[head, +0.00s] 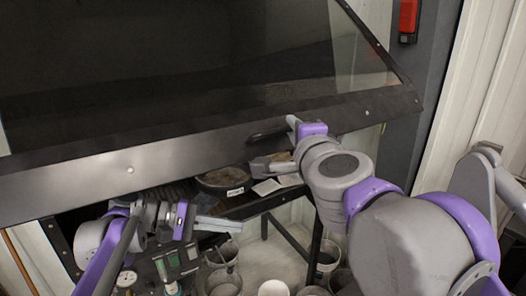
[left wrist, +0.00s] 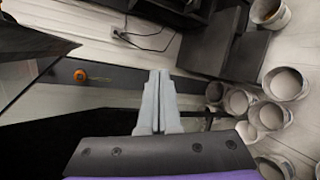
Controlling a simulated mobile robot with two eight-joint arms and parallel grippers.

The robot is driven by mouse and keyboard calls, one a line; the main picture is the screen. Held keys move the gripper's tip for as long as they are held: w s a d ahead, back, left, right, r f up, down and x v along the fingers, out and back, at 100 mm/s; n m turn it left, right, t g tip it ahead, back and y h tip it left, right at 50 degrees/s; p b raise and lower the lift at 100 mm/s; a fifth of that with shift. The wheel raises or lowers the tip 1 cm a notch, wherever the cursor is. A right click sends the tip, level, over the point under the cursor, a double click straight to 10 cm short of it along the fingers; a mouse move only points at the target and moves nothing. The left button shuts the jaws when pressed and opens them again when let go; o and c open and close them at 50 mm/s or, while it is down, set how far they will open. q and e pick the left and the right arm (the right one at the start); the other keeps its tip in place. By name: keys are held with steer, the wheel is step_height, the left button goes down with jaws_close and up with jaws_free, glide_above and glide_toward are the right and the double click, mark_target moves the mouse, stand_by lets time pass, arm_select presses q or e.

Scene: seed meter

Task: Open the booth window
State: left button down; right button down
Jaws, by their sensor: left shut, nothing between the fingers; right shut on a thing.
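The booth window (head: 180,80) is a large dark glass pane, tilted across the head view, with a dark grey metal frame along its lower edge. A short black handle (head: 266,133) sticks out from that lower frame, right of the middle. My right gripper (head: 280,145) is at the handle and shut on it; its fingers are partly hidden by my own wrist. My left gripper (head: 232,224) is below the frame, apart from the window, shut and empty. Its closed fingers also show in the left wrist view (left wrist: 156,88).
Under the window are a shelf with a dark round dish (head: 222,180) and pale cards (head: 267,187). Several buckets (head: 273,288) stand below; they also show in the left wrist view (left wrist: 287,84). A red switch box (head: 408,16) is on the right post.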

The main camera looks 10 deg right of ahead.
mark_target(280, 145)
arm_select(q)
steer(key=w+a+r+m+g+h, duration=0.1)
steer(key=w+r+m+g+h, duration=0.2)
steer(key=w+r+g+h, duration=0.55)
steer(key=shift+t+y, duration=0.55)
steer(key=shift+y, duration=0.3)
steer(key=x, duration=0.4)
steer(key=a+r+x, duration=0.1)
steer(key=x, duration=0.3)
steer(key=s+r+x, duration=0.1)
steer(key=x, duration=0.3)
steer(key=shift+a+r, duration=0.1)
steer(key=shift+r, duration=0.2)
steer(key=shift+s+r, duration=0.2)
steer(key=shift+s, duration=0.15)
